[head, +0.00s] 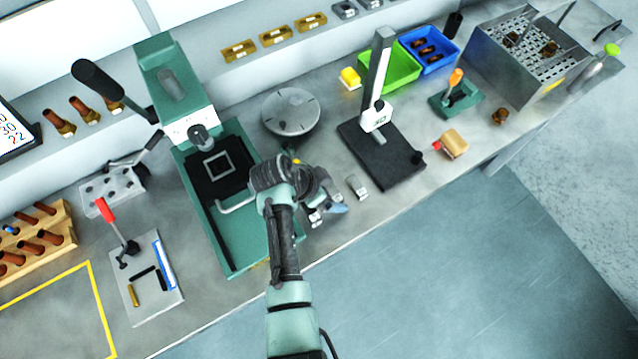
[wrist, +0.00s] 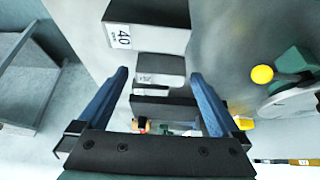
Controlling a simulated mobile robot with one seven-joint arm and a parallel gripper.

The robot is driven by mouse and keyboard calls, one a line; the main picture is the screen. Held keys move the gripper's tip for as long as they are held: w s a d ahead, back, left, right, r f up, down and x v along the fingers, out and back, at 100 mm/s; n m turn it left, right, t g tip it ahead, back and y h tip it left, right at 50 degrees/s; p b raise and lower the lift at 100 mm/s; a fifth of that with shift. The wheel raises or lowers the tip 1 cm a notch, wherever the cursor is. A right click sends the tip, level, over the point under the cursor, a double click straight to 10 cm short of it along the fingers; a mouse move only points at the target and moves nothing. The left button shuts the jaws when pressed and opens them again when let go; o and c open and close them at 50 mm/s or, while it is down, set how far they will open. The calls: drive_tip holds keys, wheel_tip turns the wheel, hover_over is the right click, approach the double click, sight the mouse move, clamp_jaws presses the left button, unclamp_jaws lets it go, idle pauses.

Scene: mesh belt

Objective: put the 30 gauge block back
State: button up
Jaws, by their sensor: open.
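My gripper (head: 334,208) is over the bench near its front edge, its blue fingers spread apart. In the wrist view, the open fingers (wrist: 160,75) flank a small grey block (wrist: 160,66) with a white label too small to read; I cannot tell whether it is the 30 block or whether the fingers touch it. A larger block (wrist: 148,38) labelled 40 is just above it in the picture. A dark shape (wrist: 164,108) lies below it. In the head view, one metal block (head: 357,187) stands right of my gripper, and another (head: 315,218) is partly hidden beneath it.
A height stand with a black base (head: 385,160) is to the right. A round grey plate (head: 290,112) is behind, and a green press (head: 215,190) is close on the left. Green (head: 403,68) and blue (head: 447,62) bins are at the back. The bench front edge is near.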

drive_tip(key=v, duration=1.2)
drive_tip(key=w+r+n+t+y, duration=0.15)
drive_tip(key=w+r+t, duration=0.25)
drive_tip(key=r, duration=0.6)
drive_tip(key=w+r+n+t+y, duration=0.1)
drive_tip(key=w+r+n+t, duration=0.15)
drive_tip(key=w+r, duration=0.45)
drive_tip(key=w+r+n+t+y, duration=0.15)
drive_tip(key=r+t, duration=0.25)
drive_tip(key=r, duration=0.8)
wheel_tip(320, 180, up, 17)
drive_tip(key=s+d+n+t, duration=0.2)
drive_tip(key=d+t, duration=0.1)
drive_tip(key=t, duration=0.3)
drive_tip(key=s+d+r+n+t+b, duration=0.2)
drive_tip(key=s+r+t, duration=0.5)
drive_tip(key=s+r, duration=0.6)
drive_tip(key=shift+s+d+r+n+y+b, duration=0.25)
drive_tip(key=shift+s+r+n+y+b, duration=0.2)
drive_tip(key=shift+n+b, duration=0.25)
drive_tip(key=shift+w, duration=0.1)
